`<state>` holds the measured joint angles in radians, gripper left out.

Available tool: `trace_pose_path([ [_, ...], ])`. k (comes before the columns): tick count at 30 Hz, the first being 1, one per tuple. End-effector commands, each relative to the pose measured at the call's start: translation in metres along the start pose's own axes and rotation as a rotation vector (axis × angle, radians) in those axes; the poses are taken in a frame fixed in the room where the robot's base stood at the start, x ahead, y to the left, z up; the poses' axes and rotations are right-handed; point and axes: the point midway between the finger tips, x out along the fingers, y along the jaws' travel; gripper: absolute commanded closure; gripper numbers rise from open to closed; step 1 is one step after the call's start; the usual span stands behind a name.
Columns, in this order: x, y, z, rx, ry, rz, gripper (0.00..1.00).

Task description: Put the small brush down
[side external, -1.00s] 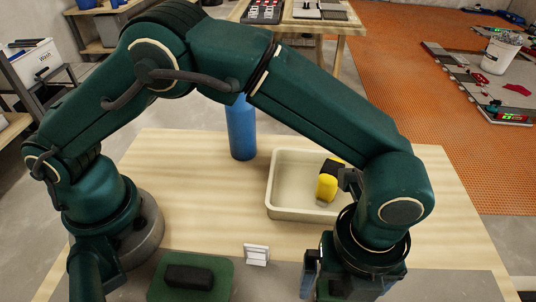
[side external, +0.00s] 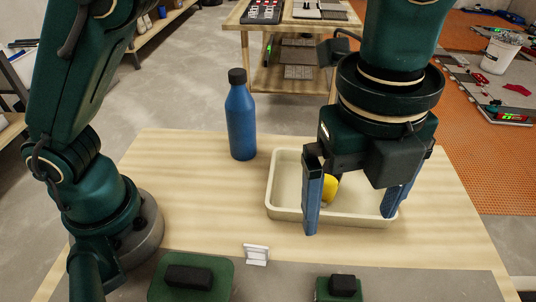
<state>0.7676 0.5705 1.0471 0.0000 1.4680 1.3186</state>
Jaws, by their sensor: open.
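The small brush (side external: 342,287), a green pad with a black grip on top, lies flat on the grey strip at the table's front edge. The bottom of the picture cuts it off. My gripper (side external: 350,222) is open and empty, with its blue fingers wide apart. It is raised, apart from the small brush, and in the picture it overlaps the cream tray (side external: 285,212). A larger green brush or pad with a black grip (side external: 190,277) lies to the left on the same strip.
A yellow object (side external: 330,188) in the tray is partly hidden by my gripper. A small white stand (side external: 256,254) is between the two green pieces. A blue bottle (side external: 241,120) stands upright behind. The wooden table (side external: 190,200) is clear to the left of the tray.

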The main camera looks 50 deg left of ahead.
Motion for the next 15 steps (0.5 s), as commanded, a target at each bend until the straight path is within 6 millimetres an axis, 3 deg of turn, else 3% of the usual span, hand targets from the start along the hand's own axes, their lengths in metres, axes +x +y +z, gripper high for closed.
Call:
trace_pose_path([
  [1, -0.012, 0.003, 0.019, -0.120, 0.004, -0.028, 0.00],
  [6, -0.038, 0.025, 0.072, -0.538, 0.026, -0.118, 0.00],
  [15, -0.051, 0.091, 0.138, -1.266, 0.095, -0.285, 0.00],
])
